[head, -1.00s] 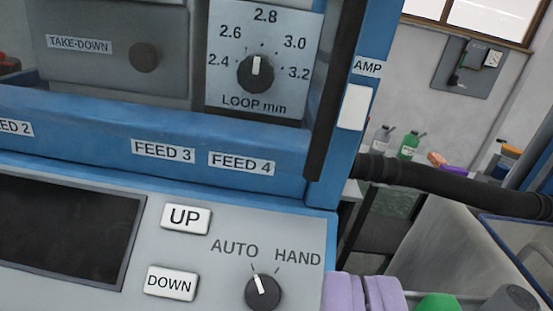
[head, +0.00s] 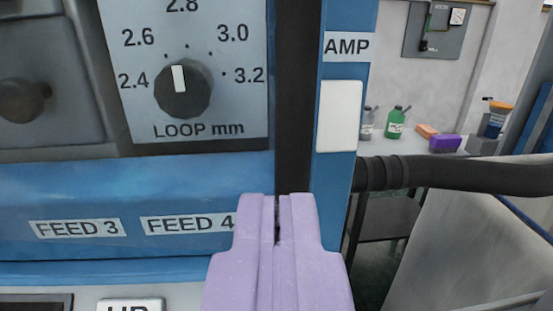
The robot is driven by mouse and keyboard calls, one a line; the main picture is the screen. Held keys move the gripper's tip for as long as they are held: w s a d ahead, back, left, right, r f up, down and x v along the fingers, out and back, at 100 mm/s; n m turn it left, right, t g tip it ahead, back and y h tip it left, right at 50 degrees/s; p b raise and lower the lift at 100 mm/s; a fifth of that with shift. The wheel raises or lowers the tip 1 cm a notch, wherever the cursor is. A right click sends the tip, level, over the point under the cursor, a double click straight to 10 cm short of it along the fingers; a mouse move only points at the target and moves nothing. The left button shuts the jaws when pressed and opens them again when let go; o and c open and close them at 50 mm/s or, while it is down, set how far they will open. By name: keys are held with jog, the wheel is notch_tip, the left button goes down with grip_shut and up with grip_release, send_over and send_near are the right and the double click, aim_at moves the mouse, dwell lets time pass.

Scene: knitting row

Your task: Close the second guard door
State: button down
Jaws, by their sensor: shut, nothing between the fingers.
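My gripper (head: 277,203) is lilac and shut, with nothing between its fingers. It points up from the bottom middle of the head view, its tips overlapping the lower end of a dark vertical bar (head: 297,90). I cannot tell whether they touch. The bar stands along the right side of the blue machine front, between the loop dial plate and the blue post (head: 348,190). It looks like an edge or upright of a guard door, but no whole door shows, and I cannot tell which door it belongs to or how far it is open.
The LOOP mm dial (head: 183,90) sits left of the bar, above the FEED 4 label (head: 186,223). A thick black hose (head: 450,178) runs right from the post. Behind it, a green bottle (head: 395,123) and a purple box (head: 445,143) stand near the wall.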

aim_at(280, 174)
jog(key=shift+w, duration=0.55)
jog(key=w, duration=0.1)
jog(key=w+y+p, duration=0.1)
jog(key=w, duration=0.1)
jog(key=w+n+y, duration=0.1)
jog(key=w, duration=0.1)
jog(key=shift+w+d+r, duration=0.15)
jog(key=shift+d, duration=0.1)
jog(key=shift+r+n, duration=0.25)
jog(key=shift+n, duration=0.05)
jog(key=shift+a, duration=0.1)
